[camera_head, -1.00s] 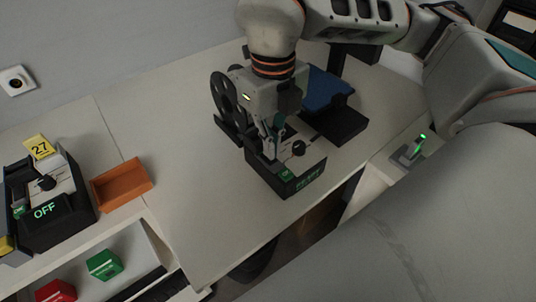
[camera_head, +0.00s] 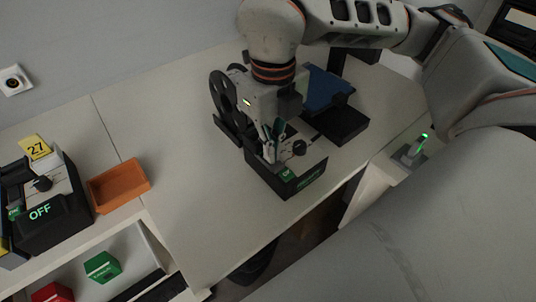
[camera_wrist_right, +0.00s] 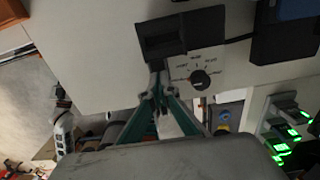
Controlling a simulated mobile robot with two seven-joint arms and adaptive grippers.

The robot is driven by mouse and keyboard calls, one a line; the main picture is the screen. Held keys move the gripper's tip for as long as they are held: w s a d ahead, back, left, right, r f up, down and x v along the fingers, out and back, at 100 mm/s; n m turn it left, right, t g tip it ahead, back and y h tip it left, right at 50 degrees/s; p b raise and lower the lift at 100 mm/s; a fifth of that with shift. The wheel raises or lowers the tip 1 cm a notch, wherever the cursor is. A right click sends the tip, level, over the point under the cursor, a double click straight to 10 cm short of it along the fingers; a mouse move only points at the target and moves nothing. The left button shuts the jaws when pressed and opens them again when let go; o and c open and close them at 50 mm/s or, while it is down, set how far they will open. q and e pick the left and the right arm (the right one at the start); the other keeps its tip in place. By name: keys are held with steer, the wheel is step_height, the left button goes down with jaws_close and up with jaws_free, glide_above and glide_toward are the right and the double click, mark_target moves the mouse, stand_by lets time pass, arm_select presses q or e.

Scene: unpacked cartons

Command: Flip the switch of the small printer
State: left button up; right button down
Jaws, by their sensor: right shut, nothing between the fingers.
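The small printer (camera_head: 258,176) stands on the light worktop, a dark unit with a spool (camera_head: 219,93) behind it and a white control panel with a round black knob (camera_head: 299,148). Green lettering glows on its front, too small to read. My right gripper (camera_head: 273,155) points down over this panel, left of the knob, its fingers shut and empty. In the right wrist view its fingertips (camera_wrist_right: 157,72) reach the panel's edge beside a black block (camera_wrist_right: 182,36); contact is unclear. The fingers hide the switch area. My left gripper is not in view.
At left stands another knobbed unit (camera_head: 52,222) showing OFF, with a yellow 27 tag (camera_head: 35,147). An orange tray (camera_head: 120,187) lies between. A blue-topped dark unit (camera_head: 335,118) stands behind right of the gripper. Green (camera_head: 102,267) and red (camera_head: 53,293) blocks lie below. The worktop's front middle is clear.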

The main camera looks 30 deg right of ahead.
steer(key=shift+f, duration=0.3)
steer(key=shift+r, duration=0.1)
steer(key=shift+r, duration=0.55)
steer(key=shift+r+p, duration=1.9)
steer(key=shift+r, duration=1.05)
steer(key=shift+f, duration=0.1)
